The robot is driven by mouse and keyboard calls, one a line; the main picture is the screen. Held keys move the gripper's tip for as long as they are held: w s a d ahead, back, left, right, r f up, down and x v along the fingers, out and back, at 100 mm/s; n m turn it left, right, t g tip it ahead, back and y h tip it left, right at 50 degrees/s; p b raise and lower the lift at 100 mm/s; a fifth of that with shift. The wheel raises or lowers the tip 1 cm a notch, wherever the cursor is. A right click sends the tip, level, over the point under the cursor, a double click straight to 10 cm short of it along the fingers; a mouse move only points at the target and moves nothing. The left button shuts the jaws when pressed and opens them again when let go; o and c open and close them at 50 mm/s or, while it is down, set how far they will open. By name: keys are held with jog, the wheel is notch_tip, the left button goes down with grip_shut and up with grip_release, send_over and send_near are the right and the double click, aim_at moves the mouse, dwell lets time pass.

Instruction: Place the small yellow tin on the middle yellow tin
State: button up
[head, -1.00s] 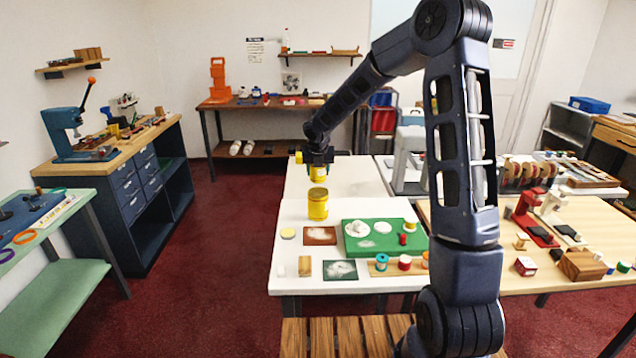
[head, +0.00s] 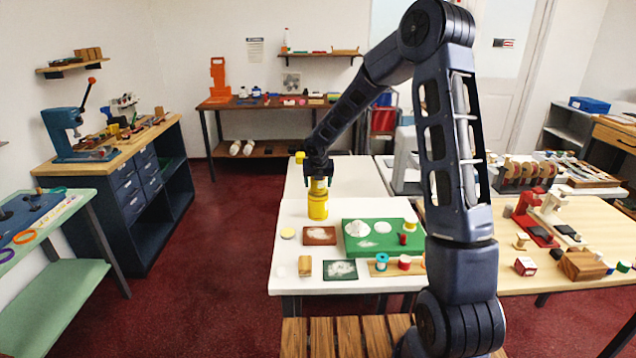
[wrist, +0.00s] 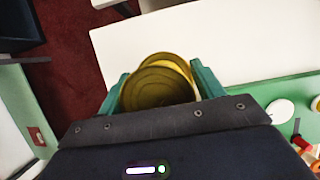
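My gripper (head: 318,188) points down over the yellow tins near the left side of the white table. It is shut on the small yellow tin (head: 318,185), one teal finger on each side. The small tin is upright, directly above the larger yellow tin body (head: 317,208); contact between them cannot be told. In the wrist view the small tin's round top (wrist: 155,90) lies between the fingers (wrist: 160,85). A second yellow rim (wrist: 178,60) shows behind it, slightly offset. Where the middle tin meets any tin below is unclear.
The white table (head: 290,215) carries a pale round disc (head: 287,233), a brown swatch card (head: 319,236) and a green mat (head: 357,247) with white powder to the right. A wooden block (head: 305,266) stands at the front.

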jog(key=shift+o, duration=0.2)
jog(key=shift+r, duration=0.3)
jog(key=v, duration=1.2)
jog(key=s+d+r+m+h, duration=0.1)
jog(key=s+d+r+m, duration=0.5)
jog(key=s+d+m, duration=0.3)
jog(key=s+d+r+m, duration=0.1)
jog(key=s+d+m, duration=0.4)
jog(key=s+m, duration=0.3)
jog(key=s+d+r+m, duration=0.2)
jog(key=s+d+m, duration=0.3)
jog(key=s+m, duration=0.4)
jog(key=s+d+r+m+y, duration=0.1)
jog(key=s+d+m, duration=0.5)
jog(key=s+m, duration=0.3)
jog(key=shift+s+r+m, duration=0.15)
jog(key=shift+r+m, duration=0.05)
jog(key=shift+m, duration=0.3)
